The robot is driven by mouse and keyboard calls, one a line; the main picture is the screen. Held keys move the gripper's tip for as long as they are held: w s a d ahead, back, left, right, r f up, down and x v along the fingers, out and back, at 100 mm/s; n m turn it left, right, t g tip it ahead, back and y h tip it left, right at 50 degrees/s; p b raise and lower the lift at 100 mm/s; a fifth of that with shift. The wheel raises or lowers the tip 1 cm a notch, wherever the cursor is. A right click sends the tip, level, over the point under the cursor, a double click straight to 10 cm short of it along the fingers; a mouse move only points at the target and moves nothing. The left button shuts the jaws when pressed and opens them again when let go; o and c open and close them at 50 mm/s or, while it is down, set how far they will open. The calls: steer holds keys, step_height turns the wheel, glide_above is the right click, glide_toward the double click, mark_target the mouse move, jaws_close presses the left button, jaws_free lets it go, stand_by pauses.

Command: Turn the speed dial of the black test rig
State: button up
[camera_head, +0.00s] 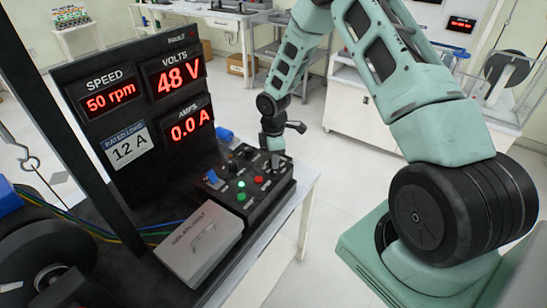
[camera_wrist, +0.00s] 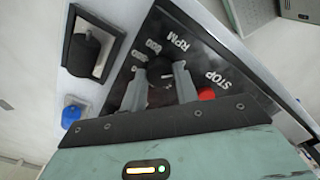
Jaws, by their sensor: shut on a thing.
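The black test rig has an upright panel (camera_head: 135,100) with red readouts: SPEED 50 rpm, VOLTS 48 V, AMPS 0.0 A. My gripper (camera_head: 275,158) reaches down onto the far right part of this box. In the wrist view my gripper (camera_wrist: 160,90) is shut on the dark speed dial (camera_wrist: 160,72), beside the RPM lettering. The fingers partly hide the dial. The red STOP button (camera_wrist: 206,94) is just right of the fingers.
In the wrist view a black knob (camera_wrist: 84,52) and a blue part (camera_wrist: 72,112) lie left. Open floor surrounds the bench's right side.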

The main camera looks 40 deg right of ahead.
steer(key=o, duration=1)
steer(key=shift+r, duration=0.1)
step_height(320, 180, up, 17)
steer(key=b, duration=0.2)
steer(key=shift+r+b, duration=0.15)
steer(key=shift+b, duration=0.25)
